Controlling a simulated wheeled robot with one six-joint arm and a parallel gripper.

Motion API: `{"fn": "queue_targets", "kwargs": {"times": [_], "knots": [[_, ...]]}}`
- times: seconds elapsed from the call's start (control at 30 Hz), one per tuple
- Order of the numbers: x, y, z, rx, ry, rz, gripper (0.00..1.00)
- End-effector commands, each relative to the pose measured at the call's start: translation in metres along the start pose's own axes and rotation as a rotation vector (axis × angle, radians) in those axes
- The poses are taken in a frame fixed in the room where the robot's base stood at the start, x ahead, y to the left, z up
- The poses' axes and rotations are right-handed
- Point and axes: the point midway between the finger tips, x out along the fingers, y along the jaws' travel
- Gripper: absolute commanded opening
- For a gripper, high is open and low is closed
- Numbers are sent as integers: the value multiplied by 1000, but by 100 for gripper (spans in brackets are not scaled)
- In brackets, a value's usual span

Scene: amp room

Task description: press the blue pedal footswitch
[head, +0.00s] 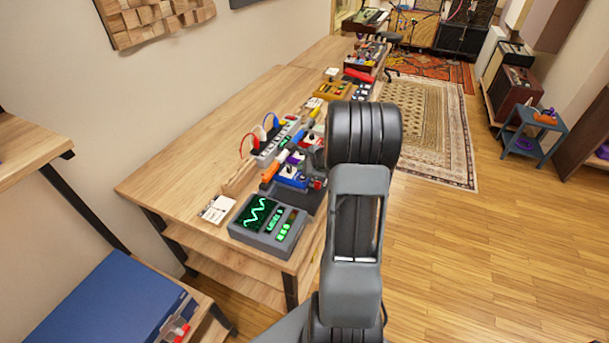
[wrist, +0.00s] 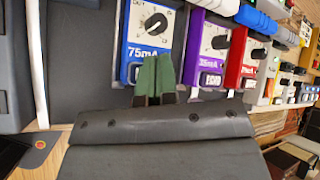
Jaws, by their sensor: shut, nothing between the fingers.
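The fingertips overlap the lower face of the blue pedal, right of the label. In the head view my arm hides most of the gripper.
A purple pedal (wrist: 208,45) and a red pedal (wrist: 240,60) stand close to the right of the blue one. They sit on a dark board (wrist: 80,50). A grey scope box (head: 268,227) with green screens is at the bench's near end. Open wooden floor (head: 480,240) lies right.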

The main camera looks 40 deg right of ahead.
Motion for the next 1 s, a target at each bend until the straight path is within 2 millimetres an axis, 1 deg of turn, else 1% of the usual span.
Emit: {"fn": "queue_targets", "kwargs": {"times": [0.37, 0.77, 1.0], "knots": [[0, 0, 0, 0, 0, 0, 0], [6, 5, -5, 0, 0, 0, 0], [6, 4, -4, 0, 0, 0, 0]]}}
